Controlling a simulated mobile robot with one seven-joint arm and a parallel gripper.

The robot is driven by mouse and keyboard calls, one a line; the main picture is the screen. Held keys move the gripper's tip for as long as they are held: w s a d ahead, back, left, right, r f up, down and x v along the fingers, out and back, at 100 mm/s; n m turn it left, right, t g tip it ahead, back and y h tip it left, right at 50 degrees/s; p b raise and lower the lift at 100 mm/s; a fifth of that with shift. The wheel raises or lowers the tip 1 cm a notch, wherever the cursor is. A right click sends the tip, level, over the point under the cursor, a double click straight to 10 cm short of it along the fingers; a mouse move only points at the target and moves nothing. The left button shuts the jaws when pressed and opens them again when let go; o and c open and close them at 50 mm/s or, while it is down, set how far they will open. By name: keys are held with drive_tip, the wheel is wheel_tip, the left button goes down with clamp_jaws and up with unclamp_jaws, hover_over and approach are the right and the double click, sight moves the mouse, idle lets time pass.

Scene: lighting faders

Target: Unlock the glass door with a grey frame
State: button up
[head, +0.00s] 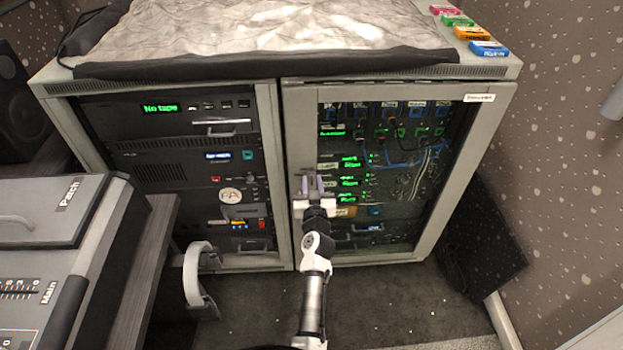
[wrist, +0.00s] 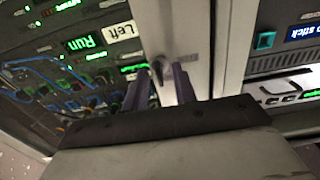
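The glass door with a grey frame (head: 466,160) is the right front of a rack cabinet and looks closed. My gripper (head: 312,182) is in front of the left side of its frame, about halfway down. In the wrist view my gripper (wrist: 162,78) has its two fingers apart. A small dark part (wrist: 157,88), perhaps the lock or its key, is on the grey frame (wrist: 172,25) and shows between the fingers. I see no finger touching it. The lock cannot be made out in the head view, where my gripper covers that area.
The open left rack (head: 262,120) holds several devices. A grey cloth (head: 260,30) covers the cabinet top, with several coloured boxes (head: 488,48) at its right. A mixing console (head: 60,230) stands at the left, near a curved light handle (head: 192,275). Dark carpet (head: 400,300) is clear in front.

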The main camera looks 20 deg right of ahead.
clamp_jaws()
idle(0.5)
drive_tip(key=m, duration=0.3)
drive_tip(key=shift+m, duration=0.4)
drive_tip(key=shift+d+m+p, duration=0.15)
drive_tip(key=shift+m+p, duration=0.4)
drive_tip(key=shift+m, duration=6.55)
